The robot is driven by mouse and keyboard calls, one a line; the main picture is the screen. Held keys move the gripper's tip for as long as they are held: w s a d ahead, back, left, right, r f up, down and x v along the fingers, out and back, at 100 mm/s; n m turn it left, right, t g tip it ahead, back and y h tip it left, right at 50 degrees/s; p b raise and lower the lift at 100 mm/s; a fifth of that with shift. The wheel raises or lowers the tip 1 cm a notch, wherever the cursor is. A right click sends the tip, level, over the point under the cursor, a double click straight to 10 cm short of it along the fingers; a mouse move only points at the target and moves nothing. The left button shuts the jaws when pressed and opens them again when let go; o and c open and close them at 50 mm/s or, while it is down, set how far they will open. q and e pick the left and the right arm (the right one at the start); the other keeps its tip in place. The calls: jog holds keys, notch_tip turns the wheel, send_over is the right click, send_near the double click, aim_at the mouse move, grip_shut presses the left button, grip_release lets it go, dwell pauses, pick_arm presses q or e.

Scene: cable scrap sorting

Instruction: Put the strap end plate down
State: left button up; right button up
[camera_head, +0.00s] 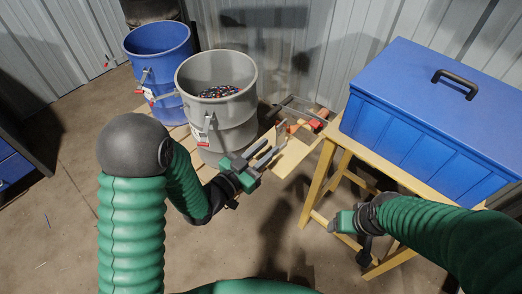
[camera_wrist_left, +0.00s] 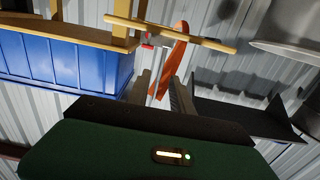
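My left gripper (camera_head: 268,155) is over the front of a light wooden board, beside the grey bucket. Its two dark fingers are apart, with no thing clearly held between them. In the left wrist view the fingers (camera_wrist_left: 160,95) are also apart. An orange strap (camera_wrist_left: 172,62) and a thin pale metal strip show in line with the gap, seemingly beyond the fingertips. In the head view, orange-red pieces (camera_head: 318,118) lie near the board's far end. I cannot single out the strap end plate. My right gripper (camera_head: 334,226) hangs in front of the yellow-legged table; its fingers are too small to judge.
A grey bucket (camera_head: 217,125) with coloured bits inside stands left of the board (camera_head: 290,158), with a blue bucket (camera_head: 160,72) behind it. A big blue lidded box (camera_head: 430,110) covers most of the wooden table (camera_head: 352,142). The concrete floor in front is mostly clear.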

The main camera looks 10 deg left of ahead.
pick_arm(q)
jog(key=s+a+f+n+g+y, duration=0.2)
jog(key=a+f+g+y, duration=0.1)
jog(key=a+y, duration=0.3)
jog(key=s+a+f+n+g+y, duration=0.2)
jog(key=s+a+f+g+y, duration=0.15)
jog(key=a, duration=0.35)
jog(key=s+a+n+g, duration=0.3)
jog(key=s+g, duration=0.2)
jog(key=s, duration=0.7)
notch_tip(320, 180, up, 22)
jog(key=p, duration=2.2)
jog(key=shift+y+p, duration=0.35)
jog(key=shift+y, duration=0.1)
jog(key=shift+s, duration=0.1)
